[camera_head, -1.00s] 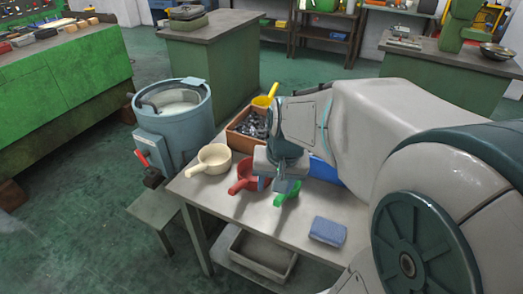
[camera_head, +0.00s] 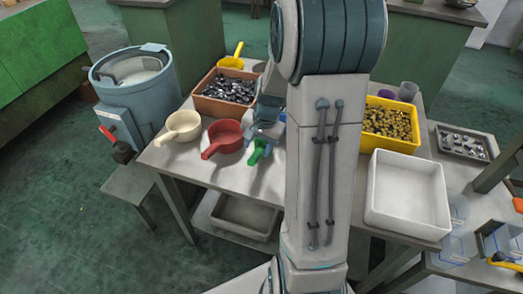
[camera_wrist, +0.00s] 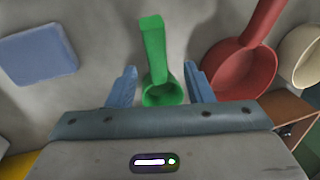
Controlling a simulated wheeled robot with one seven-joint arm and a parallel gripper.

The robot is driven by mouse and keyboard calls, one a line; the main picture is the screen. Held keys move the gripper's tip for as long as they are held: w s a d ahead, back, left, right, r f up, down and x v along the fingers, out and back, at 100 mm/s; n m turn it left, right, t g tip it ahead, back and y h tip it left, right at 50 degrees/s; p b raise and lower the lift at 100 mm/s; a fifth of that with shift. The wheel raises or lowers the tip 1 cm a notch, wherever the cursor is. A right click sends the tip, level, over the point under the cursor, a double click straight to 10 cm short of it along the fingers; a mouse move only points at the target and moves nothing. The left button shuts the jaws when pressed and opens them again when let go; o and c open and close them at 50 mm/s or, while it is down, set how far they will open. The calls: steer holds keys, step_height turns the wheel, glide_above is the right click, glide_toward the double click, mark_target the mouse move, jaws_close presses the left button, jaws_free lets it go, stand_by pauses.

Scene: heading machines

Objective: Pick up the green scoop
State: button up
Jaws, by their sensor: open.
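The green scoop (camera_head: 258,151) lies on the worktable, its handle pointing toward the table's front edge in the head view. My arm partly hides its bowl there. My gripper (camera_head: 265,132) is over the bowl end. In the wrist view the scoop (camera_wrist: 154,48) shows whole, with its bowl between the two blue fingers of my gripper (camera_wrist: 160,72) and its handle reaching away. The fingers are apart on either side, with a gap to the scoop on both sides. I cannot tell how far above the table the fingertips are.
A red scoop (camera_head: 226,137) is close by on the left, a cream scoop (camera_head: 179,127) beyond it. A blue block (camera_wrist: 38,52) lies on the other side. An orange bin of metal parts (camera_head: 209,106), a yellow bin (camera_head: 371,147) and a white tray (camera_head: 408,222) also stand on the table.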

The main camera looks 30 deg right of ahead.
steer(key=shift+w+a+f, duration=0.15)
steer(key=shift+f, duration=1.6)
steer(key=shift+w+a+f, duration=0.15)
steer(key=shift+f, duration=1.55)
jaws_close()
